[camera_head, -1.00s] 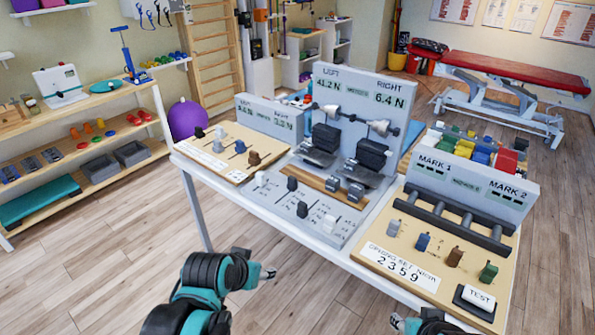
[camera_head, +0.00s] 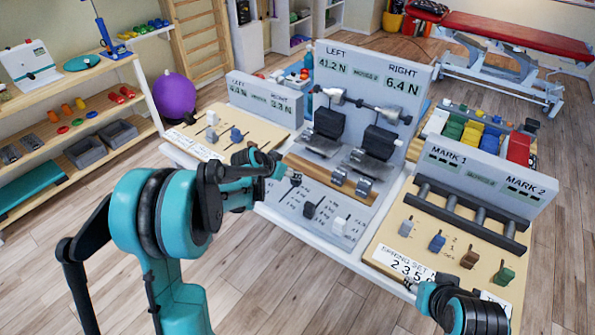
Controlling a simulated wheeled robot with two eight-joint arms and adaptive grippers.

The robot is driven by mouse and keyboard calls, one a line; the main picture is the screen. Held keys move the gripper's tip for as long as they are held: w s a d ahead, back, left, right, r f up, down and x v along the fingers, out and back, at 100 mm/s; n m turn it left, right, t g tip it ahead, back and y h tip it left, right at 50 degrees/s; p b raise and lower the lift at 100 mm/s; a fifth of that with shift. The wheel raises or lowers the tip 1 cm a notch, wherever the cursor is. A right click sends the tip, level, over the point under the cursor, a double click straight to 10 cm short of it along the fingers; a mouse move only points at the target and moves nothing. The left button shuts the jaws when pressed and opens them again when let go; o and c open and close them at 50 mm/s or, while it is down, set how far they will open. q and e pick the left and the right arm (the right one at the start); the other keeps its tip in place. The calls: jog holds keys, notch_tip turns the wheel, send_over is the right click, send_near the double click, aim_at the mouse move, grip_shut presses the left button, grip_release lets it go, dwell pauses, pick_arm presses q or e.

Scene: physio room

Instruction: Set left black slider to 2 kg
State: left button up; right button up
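Another dark knob (camera_head: 296,180) shows just beside my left gripper (camera_head: 281,170), which hovers over the panel's upper left part. Whether it touches that knob, and whether its fingers are open, is unclear. My arm hides the panel's far left slider. My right gripper (camera_head: 414,285) is at the right panel's front edge, its fingers too small to judge.
The left board (camera_head: 200,150) has a black knob (camera_head: 190,118), a white one and a blue one (camera_head: 236,134); my arm covers part of it. The right board (camera_head: 400,215) has several coloured knobs under MARK 1 and MARK 2.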

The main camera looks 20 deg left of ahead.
pick_arm(q)
jog(key=b+x, duration=0.1)
jog(key=x, duration=0.5)
jog(key=shift+b, duration=0.3)
jog(key=shift+r, duration=0.1)
